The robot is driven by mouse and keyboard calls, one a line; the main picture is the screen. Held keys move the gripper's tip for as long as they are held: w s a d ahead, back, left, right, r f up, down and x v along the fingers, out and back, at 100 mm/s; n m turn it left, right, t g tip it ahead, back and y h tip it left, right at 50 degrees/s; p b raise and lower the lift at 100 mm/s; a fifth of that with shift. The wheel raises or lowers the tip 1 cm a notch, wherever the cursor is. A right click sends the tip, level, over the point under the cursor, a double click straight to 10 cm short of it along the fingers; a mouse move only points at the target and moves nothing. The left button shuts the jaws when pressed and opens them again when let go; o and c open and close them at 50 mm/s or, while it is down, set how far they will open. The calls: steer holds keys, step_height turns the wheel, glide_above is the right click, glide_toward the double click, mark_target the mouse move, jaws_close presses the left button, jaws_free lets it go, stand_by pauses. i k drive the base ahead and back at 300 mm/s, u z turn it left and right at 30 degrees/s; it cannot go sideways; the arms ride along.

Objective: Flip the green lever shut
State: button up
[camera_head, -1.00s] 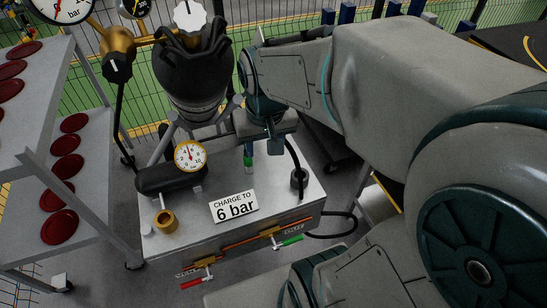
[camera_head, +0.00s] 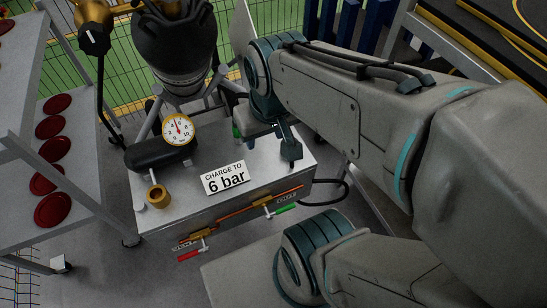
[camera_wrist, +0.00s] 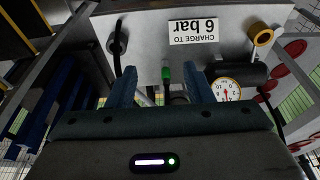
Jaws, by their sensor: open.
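The green lever (camera_head: 285,208) is on the front of the grey metal box (camera_head: 225,225), under the right part of an orange pipe. Its handle lies roughly along the pipe; I cannot tell its valve state. My gripper (camera_head: 289,142) is above the back right of the box top, behind and above the lever and apart from it. In the wrist view my gripper (camera_wrist: 163,80) is open, its two fingers spread with nothing held. The lever is not visible in the wrist view.
A red lever (camera_head: 189,256) is on the same pipe to the left. The box carries a "CHARGE TO 6 bar" sign (camera_head: 226,178), a gauge (camera_head: 178,129), a brass fitting (camera_head: 158,196) and a black cable. A rack with dark red discs (camera_head: 53,210) stands left.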

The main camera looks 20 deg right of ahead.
mark_target(285, 208)
steer(key=z, duration=0.85)
steer(key=k, duration=0.85)
steer(key=u, duration=0.8)
